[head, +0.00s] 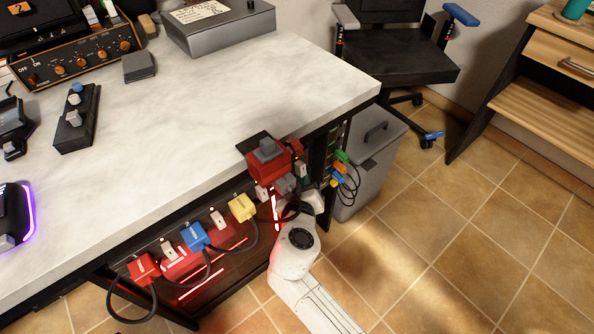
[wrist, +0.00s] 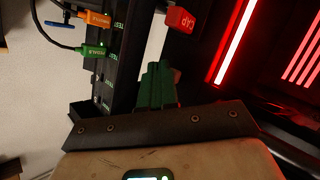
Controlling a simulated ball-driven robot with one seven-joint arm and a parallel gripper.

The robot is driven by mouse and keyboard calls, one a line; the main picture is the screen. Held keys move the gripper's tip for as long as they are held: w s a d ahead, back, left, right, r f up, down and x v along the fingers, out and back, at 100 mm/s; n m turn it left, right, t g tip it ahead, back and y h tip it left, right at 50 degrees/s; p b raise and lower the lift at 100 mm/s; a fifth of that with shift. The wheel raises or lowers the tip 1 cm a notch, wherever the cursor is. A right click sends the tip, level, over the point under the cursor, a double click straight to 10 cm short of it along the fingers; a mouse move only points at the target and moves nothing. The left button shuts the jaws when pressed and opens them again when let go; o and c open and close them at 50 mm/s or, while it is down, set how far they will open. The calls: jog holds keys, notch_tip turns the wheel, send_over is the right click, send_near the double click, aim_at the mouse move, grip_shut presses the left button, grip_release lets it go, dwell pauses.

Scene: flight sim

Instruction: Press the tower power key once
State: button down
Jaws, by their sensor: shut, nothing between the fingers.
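My gripper (wrist: 158,70) reaches up from the bottom of the wrist view, its narrow green fingers together with nothing between them. In the head view my white arm ends low beside the desk's front right corner, and the fingers are hard to make out there. Past the fingers in the wrist view are a dark housing with red light strips (wrist: 230,45) and a red block with white lettering (wrist: 180,20). The fingertips appear below that block, apart from it in the picture. I cannot pick out the tower power key with certainty in either view.
Orange (wrist: 98,18) and green (wrist: 93,50) cable plugs sit in a dark panel left of the fingers. A red box with a grey top (head: 268,153) juts from the desk (head: 230,80) edge. Red, blue and yellow (head: 242,207) plugs line its front. A grey bin (head: 375,150) stands right.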

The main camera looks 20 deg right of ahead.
jog(key=shift+w+a, duration=0.1)
jog(key=shift+w, duration=0.1)
jog(key=shift+s, duration=0.1)
dwell(0.4)
jog(key=shift+s+d, duration=0.3)
jog(key=shift+s, duration=0.45)
jog(key=shift+s+d, duration=0.25)
jog(key=shift+s, duration=0.55)
jog(key=shift+s+d, duration=0.25)
jog(key=shift+s, duration=0.5)
jog(key=shift+s+d, duration=0.25)
jog(key=shift+s, duration=0.55)
